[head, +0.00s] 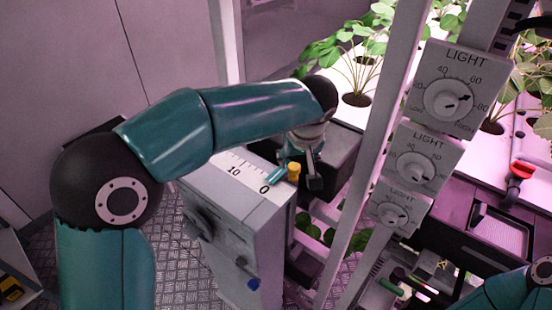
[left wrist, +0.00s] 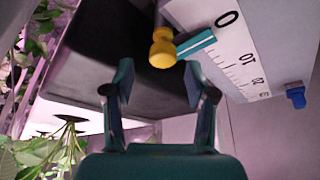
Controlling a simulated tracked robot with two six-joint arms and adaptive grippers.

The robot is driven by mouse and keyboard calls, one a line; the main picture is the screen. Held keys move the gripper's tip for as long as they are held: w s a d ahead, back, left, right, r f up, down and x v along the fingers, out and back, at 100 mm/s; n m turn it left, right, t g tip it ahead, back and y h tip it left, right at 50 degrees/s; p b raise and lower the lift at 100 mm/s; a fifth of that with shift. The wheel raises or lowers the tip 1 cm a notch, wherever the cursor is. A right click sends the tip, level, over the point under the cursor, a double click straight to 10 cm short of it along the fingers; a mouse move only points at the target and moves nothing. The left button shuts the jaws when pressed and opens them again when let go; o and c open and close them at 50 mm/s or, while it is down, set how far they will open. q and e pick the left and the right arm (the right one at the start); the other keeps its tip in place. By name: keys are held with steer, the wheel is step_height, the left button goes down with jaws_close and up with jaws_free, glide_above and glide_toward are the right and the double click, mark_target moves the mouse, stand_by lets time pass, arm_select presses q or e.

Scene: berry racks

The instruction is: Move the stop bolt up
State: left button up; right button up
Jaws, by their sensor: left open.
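A grey box (head: 233,238) carries a white scale (head: 243,175) on top, with 0 at the near-right end. A teal pointer (head: 278,176) lies at the 0 end. Beside it is a yellow knob (head: 293,171), which may be the stop bolt; I cannot tell for sure. In the left wrist view the yellow knob (left wrist: 162,52) sits on a short post, beside the pointer (left wrist: 196,44). My left gripper (left wrist: 158,84) is open and empty, with the knob just beyond its fingertips. In the head view my left gripper (head: 307,165) hangs beside the knob, partly hidden by my arm.
A blue knob (head: 254,284) sticks out low on the box front. A metal post (head: 372,140) with several LIGHT dials (head: 447,92) stands to the right. Leafy plants (head: 350,60) grow behind. A dark bin (head: 338,150) is close beyond my gripper.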

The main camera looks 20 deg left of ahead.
arm_select(q)
steer(key=shift+x, duration=1.25)
jaws_close()
